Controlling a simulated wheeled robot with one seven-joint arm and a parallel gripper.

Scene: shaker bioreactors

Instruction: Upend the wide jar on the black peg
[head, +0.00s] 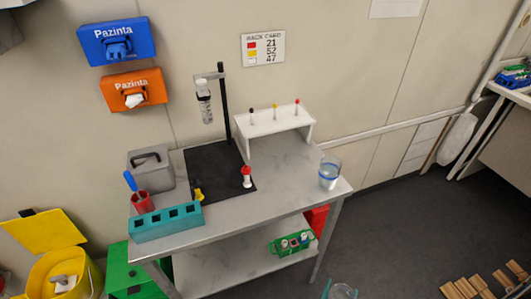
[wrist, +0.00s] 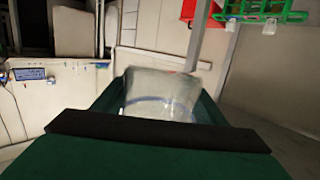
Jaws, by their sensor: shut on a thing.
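My gripper (wrist: 160,98) is shut on a clear wide jar (wrist: 160,88) with a faint blue line, held between green fingers in the wrist view. In the head view, part of a clear jar (head: 341,291) shows at the bottom edge, in front of the table and apart from it; most of it is cut off. The black peg (head: 251,115) stands at the left on the white rack (head: 280,122), with a yellow peg (head: 275,111) and a red peg (head: 297,106) beside it. Nothing covers the black peg. I cannot tell the held jar's way up.
Another clear vessel with a blue band (head: 329,174) stands at the table's right corner. A clamp stand (head: 225,100) holds a bottle left of the rack. A teal block (head: 167,223) lies at the front left. A green tube rack (head: 291,243) sits on the lower shelf.

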